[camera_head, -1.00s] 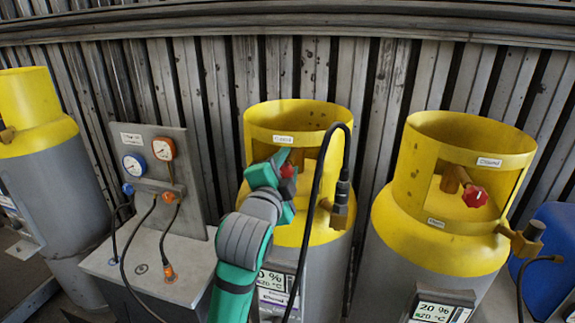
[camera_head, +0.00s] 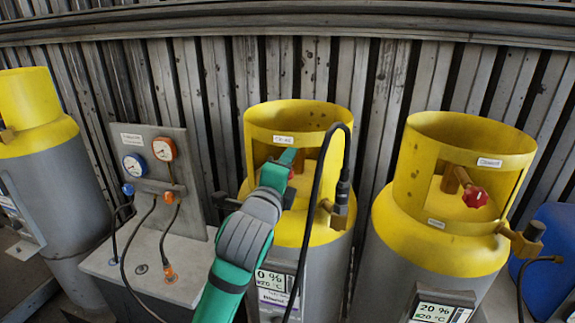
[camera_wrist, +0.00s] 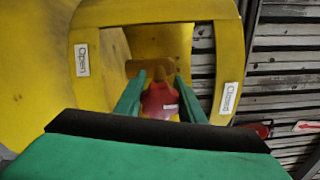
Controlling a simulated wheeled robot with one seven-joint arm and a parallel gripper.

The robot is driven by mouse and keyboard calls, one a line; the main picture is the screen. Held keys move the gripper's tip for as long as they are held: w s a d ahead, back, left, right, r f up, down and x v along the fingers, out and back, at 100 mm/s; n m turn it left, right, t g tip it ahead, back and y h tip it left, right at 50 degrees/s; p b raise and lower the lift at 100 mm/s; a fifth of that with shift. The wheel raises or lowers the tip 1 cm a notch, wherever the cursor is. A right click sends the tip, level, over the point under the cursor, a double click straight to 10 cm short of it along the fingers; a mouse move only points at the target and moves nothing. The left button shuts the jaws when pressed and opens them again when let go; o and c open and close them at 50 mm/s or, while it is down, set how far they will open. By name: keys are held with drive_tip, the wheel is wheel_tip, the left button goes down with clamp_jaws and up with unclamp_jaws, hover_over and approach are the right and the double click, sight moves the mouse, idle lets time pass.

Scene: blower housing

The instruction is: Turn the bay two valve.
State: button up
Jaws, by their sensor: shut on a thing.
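The red valve knob (camera_wrist: 160,100) sits inside the yellow collar of the middle cylinder (camera_head: 262,135). In the wrist view my gripper (camera_wrist: 160,92) has its two green fingers on either side of the knob and is shut on it. The knob has a pale mark on its face. In the head view my gripper (camera_head: 288,160) reaches into the collar opening, and the knob is mostly hidden there. The wrist view shows an "Open" label (camera_wrist: 82,60) on the left of the collar and a "Closed" label (camera_wrist: 229,97) on the right.
A black hose (camera_head: 318,205) runs down the front of the middle cylinder, close to the right of my arm. A second yellow-topped cylinder (camera_head: 420,235) with a red knob (camera_head: 474,196) stands right. A gauge panel (camera_head: 180,190) stands left.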

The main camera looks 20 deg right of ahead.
idle(0.4)
drive_tip(key=o, duration=1)
drive_tip(key=shift+o, duration=0.2)
drive_tip(key=v, duration=1.1)
drive_tip(key=shift+w, duration=0.1)
drive_tip(key=shift+w, duration=0.1)
